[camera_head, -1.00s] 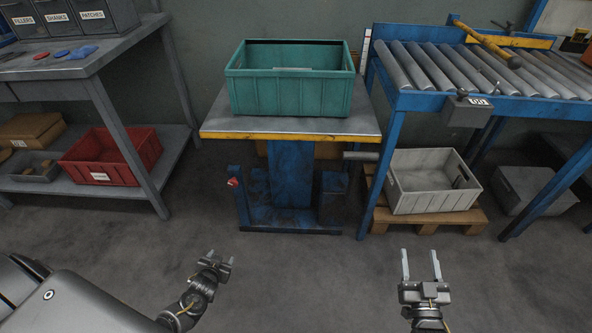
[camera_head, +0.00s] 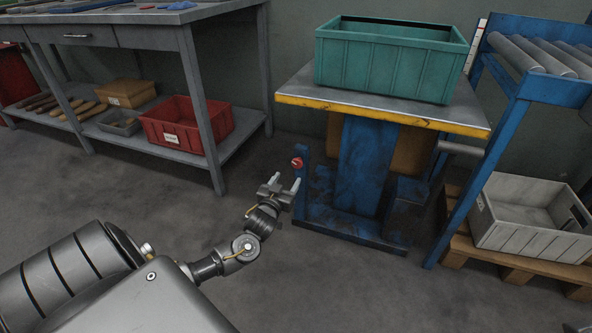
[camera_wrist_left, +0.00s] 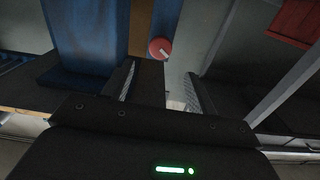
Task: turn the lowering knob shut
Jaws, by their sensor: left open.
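The lowering knob (camera_head: 297,163) is a small red knob with a pale mark on top of a short blue post (camera_head: 301,190) at the left of the lift table's base. It also shows in the left wrist view as a red disc (camera_wrist_left: 160,49), beyond the fingers and between them. My left gripper (camera_head: 284,185) is open and empty, just left of the post and a little below the knob, apart from it. The blue lift table (camera_head: 480,119) has a yellow edge and carries a green crate (camera_head: 390,62). My right gripper is out of view.
A grey workbench (camera_head: 190,90) stands at the left with a red bin (camera_head: 187,128) on its lower shelf. At the right are a blue roller conveyor frame (camera_head: 490,150) and a light grey crate (camera_head: 530,220) on a pallet. The floor before the knob is clear.

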